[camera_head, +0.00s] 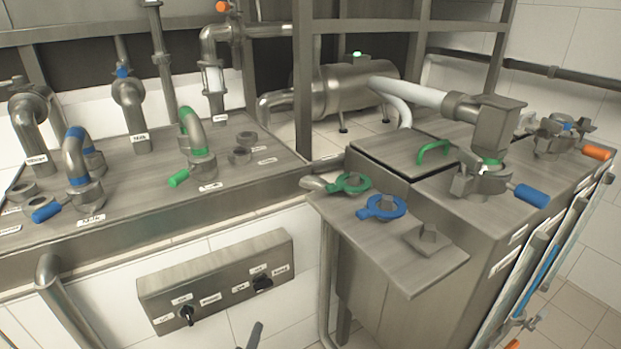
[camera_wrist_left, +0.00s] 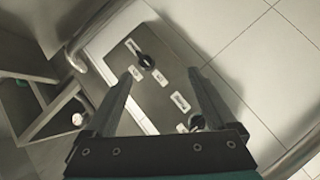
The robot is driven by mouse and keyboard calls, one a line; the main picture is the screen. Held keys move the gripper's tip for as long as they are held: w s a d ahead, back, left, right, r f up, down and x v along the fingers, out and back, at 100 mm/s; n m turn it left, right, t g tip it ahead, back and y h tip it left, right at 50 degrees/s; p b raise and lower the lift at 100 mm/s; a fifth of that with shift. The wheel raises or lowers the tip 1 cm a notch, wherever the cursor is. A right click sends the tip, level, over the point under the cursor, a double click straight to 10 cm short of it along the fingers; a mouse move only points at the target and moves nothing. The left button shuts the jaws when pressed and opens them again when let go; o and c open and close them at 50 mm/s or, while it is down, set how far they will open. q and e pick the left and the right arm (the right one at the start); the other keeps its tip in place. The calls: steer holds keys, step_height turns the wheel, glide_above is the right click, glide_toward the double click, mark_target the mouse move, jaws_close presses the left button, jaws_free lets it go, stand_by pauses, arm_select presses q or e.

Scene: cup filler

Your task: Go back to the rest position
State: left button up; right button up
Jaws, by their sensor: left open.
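My left gripper (camera_wrist_left: 161,72) is open and empty in the left wrist view, its two dark fingers spread apart. Beyond them lies the grey control box (camera_wrist_left: 158,88) with dark knobs and white labels. In the head view the control box (camera_head: 215,275) is on the white tiled wall, with a left knob (camera_head: 187,313) and a right knob (camera_head: 262,282). A dark tip at the bottom edge, below the box, looks like a finger of my left gripper; the rest is out of frame. My right gripper is not in view.
A steel counter (camera_head: 130,225) with pipes and blue and green-handled fittings spans the left. A shelf (camera_head: 400,265) at right holds a green ring (camera_head: 350,184) and a blue ring (camera_head: 381,208). A filler machine (camera_head: 375,300) stands behind it. A curved pipe (camera_head: 60,285) rises left of the box.

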arm_select(q)
steer(key=s+a+m+g, duration=0.3)
steer(key=s+m+g, duration=0.85)
steer(key=s, duration=0.65)
step_height(320, 180, down, 12)
steer(key=s+a+m+y+p, duration=0.1)
steer(key=s+a+p, duration=0.1)
steer(key=p, duration=0.5)
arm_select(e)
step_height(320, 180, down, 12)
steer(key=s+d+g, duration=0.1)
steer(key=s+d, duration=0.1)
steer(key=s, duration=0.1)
arm_select(q)
steer(key=s+a+f+p, duration=0.5)
steer(key=s+f, duration=0.1)
steer(key=s, duration=0.5)
steer(key=shift+s+a+g+y+p, duration=0.2)
steer(key=shift+s+g+y+p, duration=0.1)
steer(key=shift+g+y+p, duration=0.1)
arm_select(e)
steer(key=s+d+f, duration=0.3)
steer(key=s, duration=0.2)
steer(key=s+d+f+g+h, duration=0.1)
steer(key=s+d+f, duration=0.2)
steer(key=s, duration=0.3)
